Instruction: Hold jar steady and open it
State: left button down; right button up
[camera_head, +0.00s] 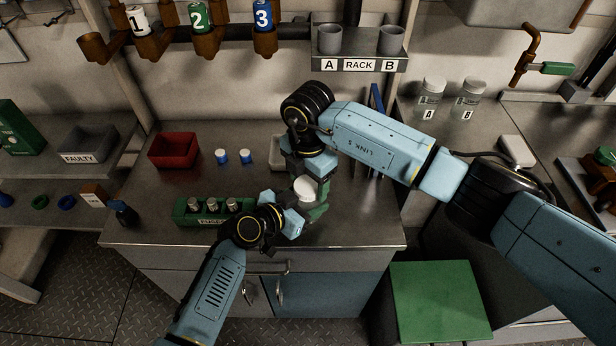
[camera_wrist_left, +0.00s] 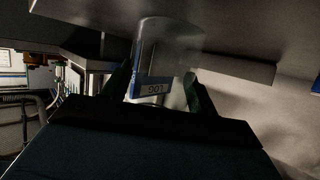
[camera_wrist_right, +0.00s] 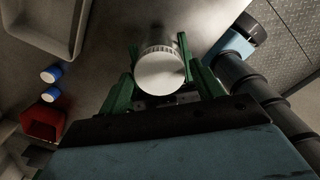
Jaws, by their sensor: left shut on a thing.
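The jar shows by its white lid (camera_head: 304,188) above the worktop. In the left wrist view its clear body (camera_wrist_left: 172,45) carries a blue-edged label (camera_wrist_left: 152,90). My left gripper (camera_head: 300,212) is shut on the jar's body, with its fingers on either side in the left wrist view (camera_wrist_left: 162,90). My right gripper (camera_head: 315,186) is over the jar from above. In the right wrist view the ribbed white lid (camera_wrist_right: 160,70) lies between the spread green fingers (camera_wrist_right: 160,72). Finger contact with the lid is not clear. The lid sits on the jar.
A red bin (camera_head: 173,150), two small white-and-blue pieces (camera_head: 233,157) and a green holder with cylinders (camera_head: 186,211) stand on the worktop (camera_head: 140,222). A pale tray (camera_head: 275,150) is behind the right gripper. Jars A (camera_head: 431,99) and B (camera_head: 470,99) stand on the right shelf.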

jog(key=c, duration=0.8)
jog(key=n, duration=0.4)
jog(key=shift+r+n, duration=0.1)
jog(key=shift+n, duration=0.3)
jog(key=n, duration=0.5)
jog(key=o, duration=1.1)
